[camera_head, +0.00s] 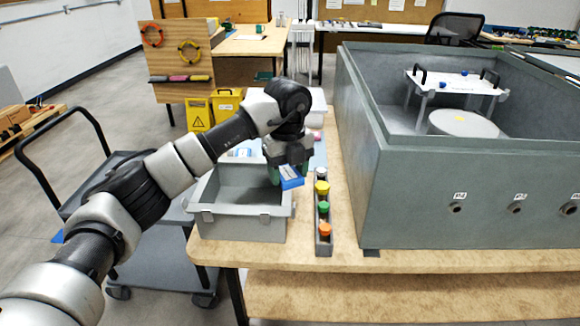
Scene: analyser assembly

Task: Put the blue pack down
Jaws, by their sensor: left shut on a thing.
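The blue pack (291,178) is a small box with a blue face and a pale label. My left gripper (287,166) is shut on it, reaching down from above. The pack is at the right side of the open grey bin (240,222), near the bin's right wall. I cannot tell whether it touches the bin. The gripper's fingers are partly hidden behind the pack. My right gripper is not in view.
A narrow rack (324,245) with several coloured caps stands just right of the bin. The large grey tank (450,200) fills the table's right side. A dark cart (170,235) stands at left. Bare tabletop (345,258) shows in front.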

